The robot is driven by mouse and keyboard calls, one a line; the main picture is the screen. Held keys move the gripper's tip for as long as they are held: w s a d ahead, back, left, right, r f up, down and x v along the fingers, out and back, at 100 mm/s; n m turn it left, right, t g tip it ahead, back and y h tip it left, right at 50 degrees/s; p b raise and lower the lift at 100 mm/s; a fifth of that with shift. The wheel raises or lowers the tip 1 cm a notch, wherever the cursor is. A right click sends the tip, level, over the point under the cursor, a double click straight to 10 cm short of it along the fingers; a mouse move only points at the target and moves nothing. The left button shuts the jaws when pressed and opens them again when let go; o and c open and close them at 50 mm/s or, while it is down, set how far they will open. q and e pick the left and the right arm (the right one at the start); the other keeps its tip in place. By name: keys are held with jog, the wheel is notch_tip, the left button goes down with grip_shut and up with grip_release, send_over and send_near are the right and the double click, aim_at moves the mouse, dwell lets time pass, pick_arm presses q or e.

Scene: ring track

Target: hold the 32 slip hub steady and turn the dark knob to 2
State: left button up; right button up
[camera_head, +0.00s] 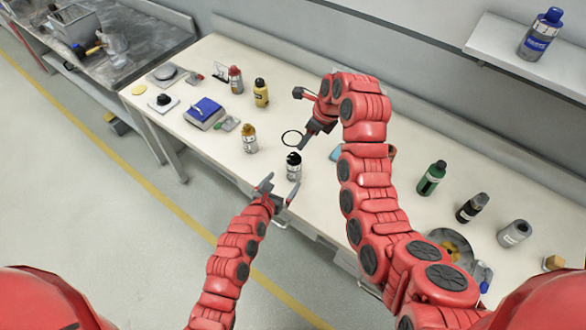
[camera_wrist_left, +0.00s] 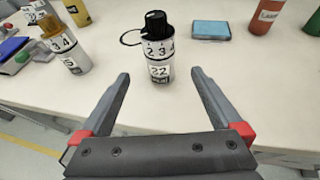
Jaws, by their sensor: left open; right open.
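The slip hub (camera_head: 293,170) is a white and metal cylinder with a dark knob (camera_head: 294,158) on top, upright on the bench near its front edge. In the left wrist view the hub (camera_wrist_left: 159,71) has a digit band with 2, 3 and 4 visible under the dark knob (camera_wrist_left: 156,20). Its lower label looks like 22 or 32. My left gripper (camera_head: 280,188) is open just in front of the hub, its fingers (camera_wrist_left: 160,76) pointing at it without holding it. My right gripper (camera_head: 300,120) is open and empty above the bench, beyond the hub.
A similar hub with a brown knob (camera_head: 249,141) stands to the left. A blue pad (camera_wrist_left: 198,30) and a red bottle (camera_wrist_left: 268,15) are to the right. Green (camera_head: 431,178) and dark (camera_head: 472,208) bottles stand farther right.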

aim_at(295, 167)
pick_arm(q)
jog(key=x, duration=1)
jog(key=shift+c, duration=0.2)
